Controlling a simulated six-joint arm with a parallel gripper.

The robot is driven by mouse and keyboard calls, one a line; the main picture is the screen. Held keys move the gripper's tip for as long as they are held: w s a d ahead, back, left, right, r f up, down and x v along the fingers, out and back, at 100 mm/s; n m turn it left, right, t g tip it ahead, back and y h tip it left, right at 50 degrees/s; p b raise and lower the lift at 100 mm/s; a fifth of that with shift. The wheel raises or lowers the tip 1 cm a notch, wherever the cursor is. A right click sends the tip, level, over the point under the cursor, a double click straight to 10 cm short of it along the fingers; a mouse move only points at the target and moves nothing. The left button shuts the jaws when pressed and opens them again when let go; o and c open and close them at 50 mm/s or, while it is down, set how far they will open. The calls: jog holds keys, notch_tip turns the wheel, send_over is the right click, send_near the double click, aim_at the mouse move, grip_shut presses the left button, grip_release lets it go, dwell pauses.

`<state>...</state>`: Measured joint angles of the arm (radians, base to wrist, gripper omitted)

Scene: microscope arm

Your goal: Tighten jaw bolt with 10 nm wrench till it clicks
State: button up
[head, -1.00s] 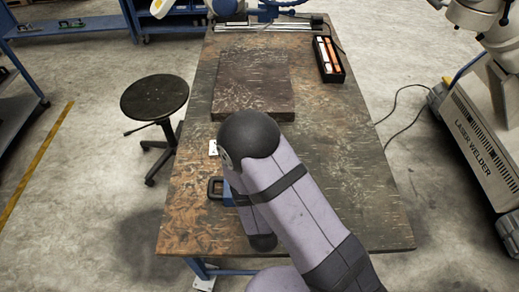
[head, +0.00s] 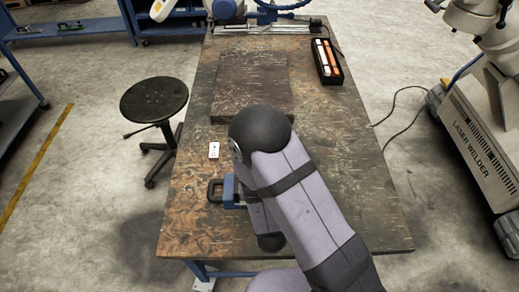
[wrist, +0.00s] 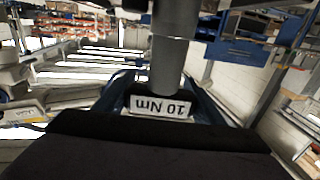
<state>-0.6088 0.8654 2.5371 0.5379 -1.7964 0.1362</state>
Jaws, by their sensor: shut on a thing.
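My gripper (wrist: 160,135) is shut on the 10 Nm wrench (wrist: 170,55), whose grey shaft runs up from a white label reading "10 Nm" upside down. The wrench's far end is cut off by the wrist view's top edge. In the head view my arm hides the gripper and wrench. A small blue vise-like piece (head: 229,188) with a black loop shows at the table's left, partly behind my arm. I cannot make out the jaw bolt in either view, nor whether the wrench touches anything.
On the worn table (head: 365,190), a black tray (head: 327,75) holds white and orange handled tools. A dark square plate (head: 252,85) and small white plate (head: 214,150) lie there. Blue equipment (head: 272,14) stands at the far end, a stool (head: 154,98) at left.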

jog(key=shift+d+r+p, duration=0.1)
jog(key=shift+r+p, duration=1.55)
jog(key=shift+r, duration=0.7)
jog(key=shift+d+f, duration=0.1)
